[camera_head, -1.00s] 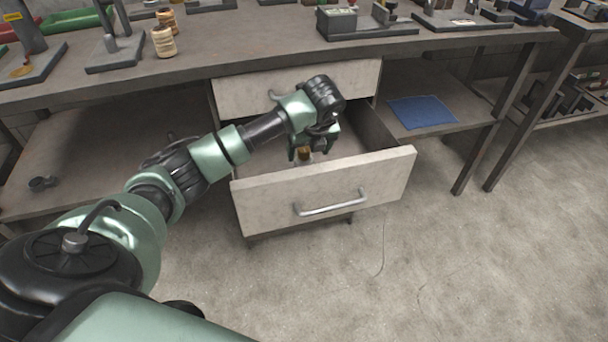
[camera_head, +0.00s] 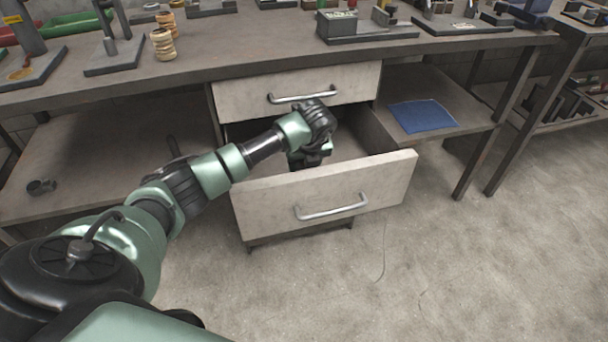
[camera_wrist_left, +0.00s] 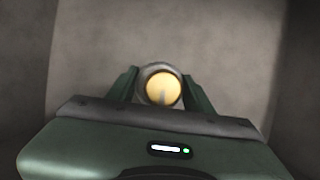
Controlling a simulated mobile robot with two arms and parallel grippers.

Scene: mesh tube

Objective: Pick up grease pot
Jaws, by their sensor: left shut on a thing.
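The grease pot (camera_wrist_left: 162,88) shows in the left wrist view as a round grey-rimmed pot with a pale yellow top. It sits between the two fingers of my left gripper (camera_wrist_left: 163,92), which is shut on it. In the head view my left gripper (camera_head: 308,163) reaches down into the open lower drawer (camera_head: 322,196). The drawer front hides the fingertips and the pot there. I cannot tell whether the pot still touches the drawer floor. My right gripper is not in view.
The upper drawer (camera_head: 297,91) is shut just above my wrist. The workbench top (camera_head: 250,50) holds several fixtures and stacked rings (camera_head: 163,44). A blue cloth (camera_head: 422,115) lies on the shelf to the right. The drawer walls surround my gripper closely.

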